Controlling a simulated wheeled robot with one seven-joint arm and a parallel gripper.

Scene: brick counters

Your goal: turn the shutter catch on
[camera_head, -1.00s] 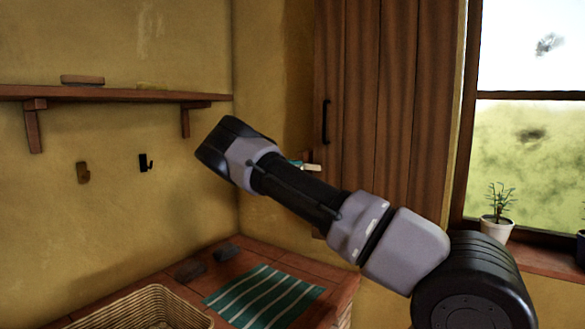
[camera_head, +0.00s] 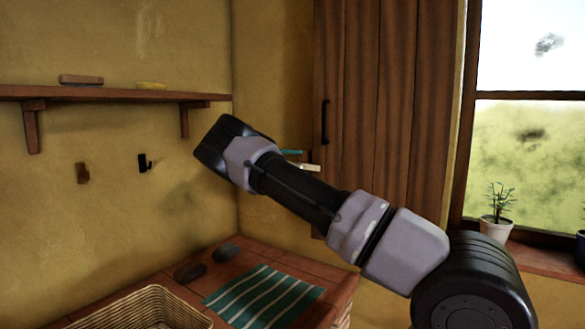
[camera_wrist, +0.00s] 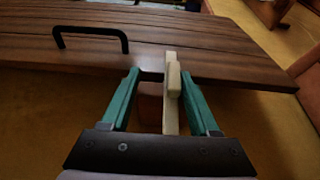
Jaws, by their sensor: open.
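The shutter (camera_head: 385,100) is a brown planked panel left of the window, with a black bar handle (camera_head: 325,121). In the wrist view the shutter (camera_wrist: 225,52) spans the top, with its handle (camera_wrist: 90,31) at the left. The catch (camera_wrist: 171,95) is a cream bar with a small block on its side. My gripper (camera_wrist: 160,74) is open, with green fingers on either side of the catch. The catch lies closer to the right finger; whether they touch I cannot tell. In the head view my arm hides most of the gripper; a cream end of the catch (camera_head: 309,168) shows beside it.
A brick counter with a striped green cloth (camera_head: 263,297), dark stones (camera_head: 190,271) and a wicker basket (camera_head: 150,308) lies below my arm. A wall shelf (camera_head: 110,95) and two hooks are at left. A potted plant (camera_head: 497,215) stands on the right sill.

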